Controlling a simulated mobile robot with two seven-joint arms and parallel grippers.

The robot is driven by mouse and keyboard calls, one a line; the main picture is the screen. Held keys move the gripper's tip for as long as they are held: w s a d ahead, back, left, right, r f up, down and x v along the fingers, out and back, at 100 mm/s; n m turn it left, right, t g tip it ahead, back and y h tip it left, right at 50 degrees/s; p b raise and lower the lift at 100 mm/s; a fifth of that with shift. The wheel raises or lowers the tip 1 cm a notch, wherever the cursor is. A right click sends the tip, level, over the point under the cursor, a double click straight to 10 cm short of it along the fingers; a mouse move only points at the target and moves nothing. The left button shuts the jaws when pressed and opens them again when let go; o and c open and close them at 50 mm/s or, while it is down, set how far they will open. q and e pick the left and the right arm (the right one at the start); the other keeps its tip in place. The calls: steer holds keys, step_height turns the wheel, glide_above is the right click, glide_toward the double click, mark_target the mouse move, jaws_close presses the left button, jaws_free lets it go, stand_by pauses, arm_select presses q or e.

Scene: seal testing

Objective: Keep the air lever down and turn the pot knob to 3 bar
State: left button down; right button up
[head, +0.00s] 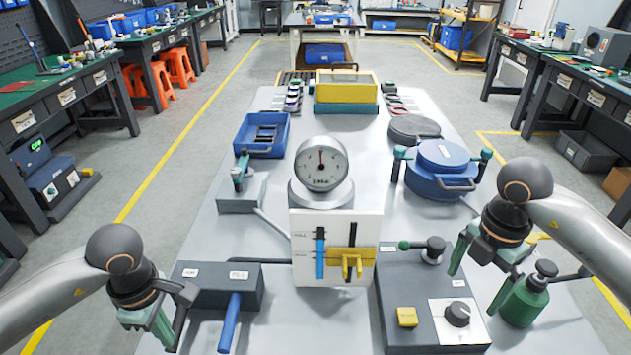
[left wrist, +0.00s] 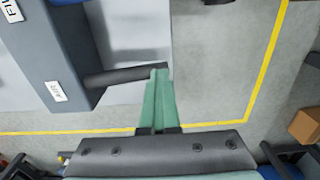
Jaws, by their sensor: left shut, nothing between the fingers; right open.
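The grey valve box (head: 215,298) carries a blue lever (head: 230,325) by its FILL label and a dark air lever (left wrist: 118,76) by its AIR label. My left gripper (head: 166,337) is shut and empty. In the left wrist view its fingertips (left wrist: 158,74) are at the outer end of the air lever; contact is unclear. A black knob (head: 457,314) sits on a white plate of the right-hand grey box; its label is unreadable. My right gripper (head: 472,288) is open, its fingers apart above and behind the knob. The round gauge (head: 320,165) has its needle pointing nearly straight up.
A yellow button (head: 407,317) is left of the knob. A green bottle (head: 523,302) stands close to the right gripper. A white panel (head: 337,270) with blue and yellow parts stands between the boxes. A blue pot (head: 440,168) is further back.

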arm_select(q)
steer(key=shift+r, duration=2.75)
arm_select(e)
steer(key=shift+f, duration=0.1)
